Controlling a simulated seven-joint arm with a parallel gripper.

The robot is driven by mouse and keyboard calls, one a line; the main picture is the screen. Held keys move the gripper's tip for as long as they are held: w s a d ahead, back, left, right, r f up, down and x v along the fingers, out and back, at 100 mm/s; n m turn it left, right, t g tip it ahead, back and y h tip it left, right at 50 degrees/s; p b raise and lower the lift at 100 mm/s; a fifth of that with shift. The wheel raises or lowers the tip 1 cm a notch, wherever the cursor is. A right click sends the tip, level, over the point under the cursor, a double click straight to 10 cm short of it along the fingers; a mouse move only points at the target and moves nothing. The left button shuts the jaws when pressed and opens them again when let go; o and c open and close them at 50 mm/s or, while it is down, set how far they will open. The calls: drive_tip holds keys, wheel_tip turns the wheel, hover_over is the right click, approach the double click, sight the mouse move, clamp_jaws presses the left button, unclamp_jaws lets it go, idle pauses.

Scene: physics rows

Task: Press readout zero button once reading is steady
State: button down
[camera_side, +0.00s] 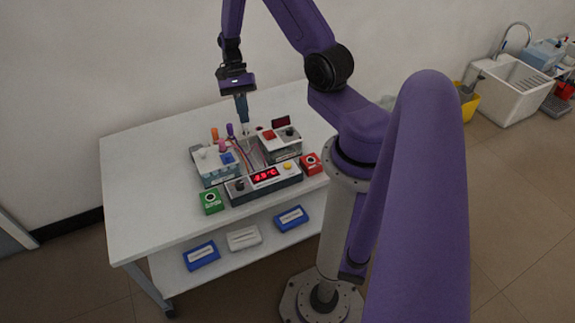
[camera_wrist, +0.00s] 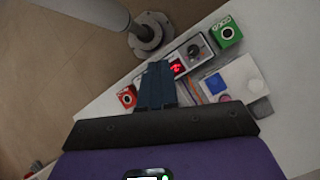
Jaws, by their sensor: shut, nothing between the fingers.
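The readout (camera_side: 262,186) is a long grey box at the table's front, with a lit red display (camera_side: 264,176) whose digits are too small to read surely. A yellow button (camera_side: 288,166) sits on its right end and a black knob (camera_side: 240,184) on its left. I cannot read which control is marked zero. My gripper (camera_side: 242,120) is shut and empty, pointing down above the apparatus behind the readout, apart from the button. In the wrist view my fingers (camera_wrist: 157,85) cover part of the readout and hide the yellow button; the display (camera_wrist: 178,67) shows beside them.
A green box (camera_side: 211,202) with a black round top stands left of the readout, and a red one (camera_side: 311,163) right. Behind are a pale blue-fronted unit (camera_side: 215,166), a grey unit (camera_side: 280,146) and wires. The table's left part (camera_side: 145,160) is clear.

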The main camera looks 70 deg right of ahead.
drive_tip(key=s+d+f+m+t+y, duration=0.2)
drive_tip(key=s+d+f+m+y, duration=0.15)
drive_tip(key=d+f+m, duration=0.35)
drive_tip(key=m+t, duration=0.3)
drive_tip(key=m, duration=0.4)
hover_over(288, 163)
wheel_tip(288, 163, down, 6)
drive_tip(key=shift+s+y, duration=0.1)
drive_tip(key=shift+y, duration=0.15)
drive_tip(key=shift+f, duration=0.15)
drive_tip(key=shift+f, duration=4.35)
drive_tip(key=shift+f, duration=0.15)
drive_tip(key=shift+f, duration=0.25)
